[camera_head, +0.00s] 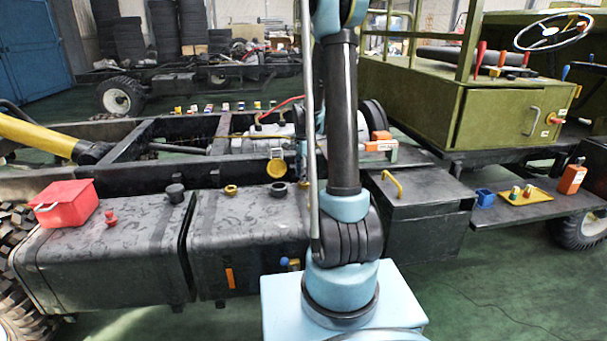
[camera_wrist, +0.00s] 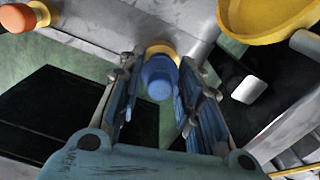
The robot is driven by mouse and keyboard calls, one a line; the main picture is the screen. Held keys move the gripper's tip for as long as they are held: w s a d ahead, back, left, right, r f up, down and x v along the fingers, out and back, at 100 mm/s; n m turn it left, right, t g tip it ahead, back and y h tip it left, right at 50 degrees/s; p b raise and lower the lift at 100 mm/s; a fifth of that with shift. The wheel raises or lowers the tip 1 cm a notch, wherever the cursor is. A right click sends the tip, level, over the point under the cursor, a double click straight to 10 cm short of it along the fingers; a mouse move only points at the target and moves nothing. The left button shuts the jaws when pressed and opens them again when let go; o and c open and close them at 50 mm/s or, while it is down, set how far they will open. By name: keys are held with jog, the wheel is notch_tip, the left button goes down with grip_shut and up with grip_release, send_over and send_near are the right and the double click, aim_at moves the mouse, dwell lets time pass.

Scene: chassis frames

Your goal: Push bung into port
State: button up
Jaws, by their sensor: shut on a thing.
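A blue bung (camera_wrist: 160,80) is between the two fingers of my gripper (camera_wrist: 160,98) in the wrist view, and the gripper is shut on it. Its rounded end faces the camera. Directly behind it shows a yellow ring (camera_wrist: 160,47), which looks like the port, on a grey-white surface. The bung lines up with the ring and covers part of it. I cannot tell how far the bung is inside the ring or whether they touch. In the head view my arm hides the gripper and the bung.
In the wrist view, a large yellow disc (camera_wrist: 262,18) is at the upper right and an orange part (camera_wrist: 18,17) at the upper left. In the head view, a red box (camera_head: 62,205) sits on the dark tank (camera_head: 105,240), and a yellow tray (camera_head: 545,194) is at the right.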

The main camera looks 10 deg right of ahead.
jog(key=shift+f, duration=0.75)
jog(key=o, duration=1)
jog(key=shift+o, duration=0.2)
notch_tip(320, 180, up, 12)
jog(key=shift+f, duration=0.1)
